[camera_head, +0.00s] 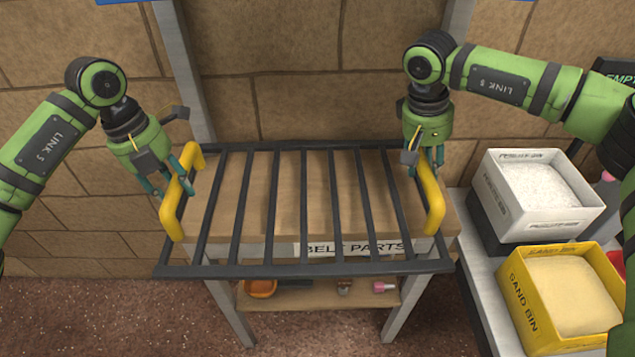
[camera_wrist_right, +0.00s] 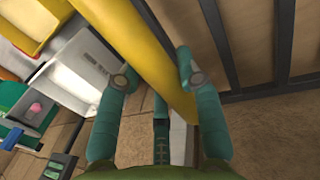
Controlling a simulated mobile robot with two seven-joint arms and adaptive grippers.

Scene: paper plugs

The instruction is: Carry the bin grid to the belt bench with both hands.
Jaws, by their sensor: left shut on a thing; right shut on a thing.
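The bin grid (camera_head: 300,269), a dark frame of parallel bars with a yellow handle at each end, is over the belt bench (camera_head: 262,187). The bench has a wooden top and a "BELT PARTS" label. The grid's near bar extends past the bench's front edge. I cannot tell whether the grid touches the top. My left gripper (camera_head: 177,182) is shut on the left yellow handle (camera_head: 172,212). My right gripper (camera_head: 430,164) is shut on the right yellow handle (camera_head: 434,205). The right wrist view shows this handle (camera_wrist_right: 150,62) between the right fingers (camera_wrist_right: 155,80).
A white bin (camera_head: 530,228) labelled "PULLEY GRIT" or similar and a yellow sand bin (camera_head: 518,299) stand on a side table at right. The bench's lower shelf (camera_head: 318,300) holds an orange bowl (camera_head: 261,288) and small parts. A stone wall is behind.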

